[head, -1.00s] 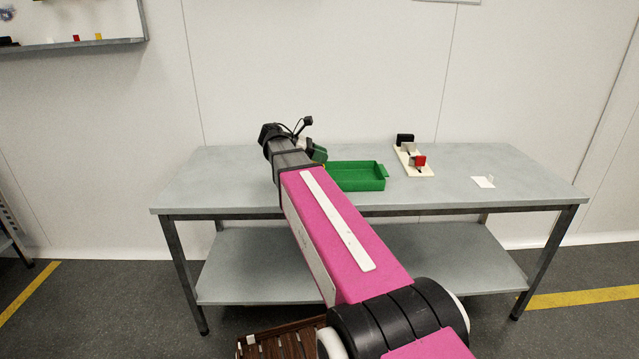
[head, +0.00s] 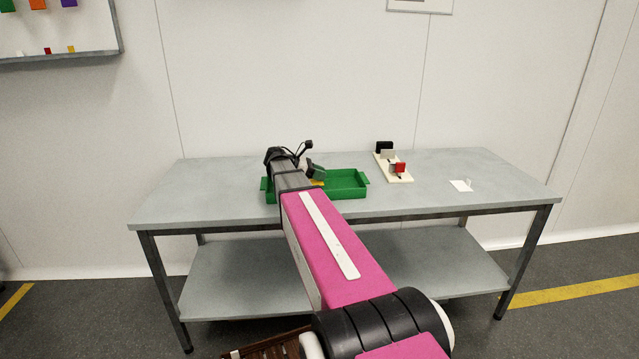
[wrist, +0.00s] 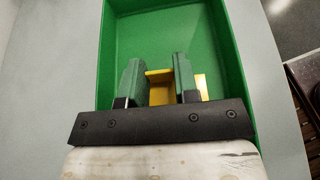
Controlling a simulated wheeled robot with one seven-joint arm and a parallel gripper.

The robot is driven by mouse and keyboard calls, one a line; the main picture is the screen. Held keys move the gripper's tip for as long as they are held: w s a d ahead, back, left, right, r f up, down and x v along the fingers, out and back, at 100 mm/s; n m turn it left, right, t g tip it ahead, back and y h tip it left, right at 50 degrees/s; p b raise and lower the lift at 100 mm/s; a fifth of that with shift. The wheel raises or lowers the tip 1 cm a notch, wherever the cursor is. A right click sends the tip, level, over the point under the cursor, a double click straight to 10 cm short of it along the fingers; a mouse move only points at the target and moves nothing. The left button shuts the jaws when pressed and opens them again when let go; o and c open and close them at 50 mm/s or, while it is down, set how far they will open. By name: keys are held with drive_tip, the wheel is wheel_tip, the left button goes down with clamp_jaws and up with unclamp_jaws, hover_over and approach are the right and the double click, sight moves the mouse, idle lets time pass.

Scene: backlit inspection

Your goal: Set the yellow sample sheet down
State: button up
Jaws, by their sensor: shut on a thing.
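The yellow sample sheet (wrist: 161,92) shows in the wrist view between and beside the fingers of my gripper (wrist: 157,62), which is shut on it. An upright yellow part spans the gap between the fingers, and more yellow shows right of the right finger. In the head view a little of the sheet (head: 318,183) shows below my gripper (head: 316,173). My gripper is over the near part of the green tray (wrist: 228,62) in the wrist view. Whether the sheet touches the tray floor I cannot tell. The tray (head: 350,190) is partly hidden by my arm in the head view.
The grey table (head: 420,200) bears the tray. Right of it stands a cream stand (head: 396,172) with black, grey and red blocks. A white card (head: 460,186) lies farther right. Bare tabletop lies left of the tray.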

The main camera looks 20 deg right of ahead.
sight(320, 182)
drive_tip(key=shift+f, duration=1.7)
drive_tip(key=shift+f, duration=0.2)
drive_tip(key=o, duration=0.9)
drive_tip(key=shift+r, duration=0.15)
drive_tip(key=shift+a+r, duration=0.15)
drive_tip(key=shift+a, duration=0.05)
drive_tip(key=v, duration=1.1)
drive_tip(key=shift+w+a+r, duration=0.1)
drive_tip(key=shift+a+r, duration=0.1)
